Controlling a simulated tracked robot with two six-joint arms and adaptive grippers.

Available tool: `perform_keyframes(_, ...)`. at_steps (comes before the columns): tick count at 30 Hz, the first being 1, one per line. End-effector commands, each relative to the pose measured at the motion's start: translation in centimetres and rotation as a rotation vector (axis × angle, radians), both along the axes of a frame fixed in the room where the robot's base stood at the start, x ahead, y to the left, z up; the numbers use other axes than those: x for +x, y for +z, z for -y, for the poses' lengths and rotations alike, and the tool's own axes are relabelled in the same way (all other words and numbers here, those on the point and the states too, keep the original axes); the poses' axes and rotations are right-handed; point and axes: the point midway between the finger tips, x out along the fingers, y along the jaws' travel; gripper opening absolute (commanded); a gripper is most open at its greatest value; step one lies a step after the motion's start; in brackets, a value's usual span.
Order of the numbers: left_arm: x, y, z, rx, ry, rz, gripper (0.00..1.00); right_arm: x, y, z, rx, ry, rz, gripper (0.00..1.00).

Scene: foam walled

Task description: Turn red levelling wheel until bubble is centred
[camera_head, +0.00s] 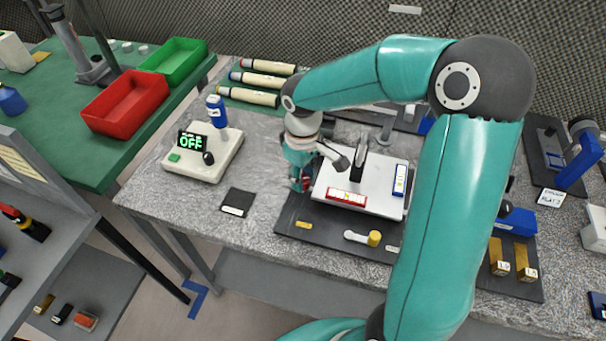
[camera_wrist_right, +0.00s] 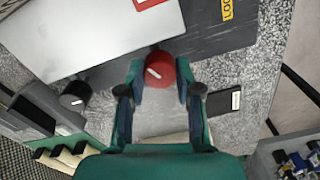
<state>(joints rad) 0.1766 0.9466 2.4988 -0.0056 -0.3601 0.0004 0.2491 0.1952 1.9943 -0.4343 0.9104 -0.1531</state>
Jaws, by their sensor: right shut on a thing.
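The red levelling wheel (camera_wrist_right: 158,69) shows in the right wrist view with a white mark on its top. My right gripper (camera_wrist_right: 160,80) is shut on it, one finger on each side. In the head view my right gripper (camera_head: 301,178) is at the left edge of the white levelling plate (camera_head: 330,165) and hides most of the wheel. A red-framed vial (camera_head: 346,197) lies along the plate's front edge, and a blue-framed vial (camera_head: 400,180) stands at its right. The bubble is too small to place exactly. My left gripper is not in view.
A dark base (camera_head: 300,225) lies under the plate, on a grey stone bench (camera_head: 260,135). A white box with an OFF display (camera_head: 203,160) and a black pad (camera_head: 237,202) are to the left. A black knob (camera_wrist_right: 75,96) is near the wheel in the wrist view.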

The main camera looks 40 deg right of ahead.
Motion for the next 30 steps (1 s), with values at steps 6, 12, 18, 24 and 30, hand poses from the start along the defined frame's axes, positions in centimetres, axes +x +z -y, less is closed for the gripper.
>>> perform_keyframes(6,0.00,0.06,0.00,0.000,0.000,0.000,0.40,0.00,0.06,0.03,0.000,0.097,0.001,0.00)
perform_keyframes(12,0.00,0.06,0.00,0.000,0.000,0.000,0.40,-0.04,0.05,0.09,-0.001,0.140,0.001,0.00)
perform_keyframes(18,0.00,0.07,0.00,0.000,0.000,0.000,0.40,-0.04,0.06,0.09,-0.001,0.138,0.001,0.44)
perform_keyframes(24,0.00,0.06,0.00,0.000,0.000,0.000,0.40,-0.04,0.05,0.08,-0.001,0.138,0.001,0.59)
perform_keyframes(30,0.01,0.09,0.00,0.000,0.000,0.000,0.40,-0.03,0.11,0.07,0.000,0.138,0.001,0.59)
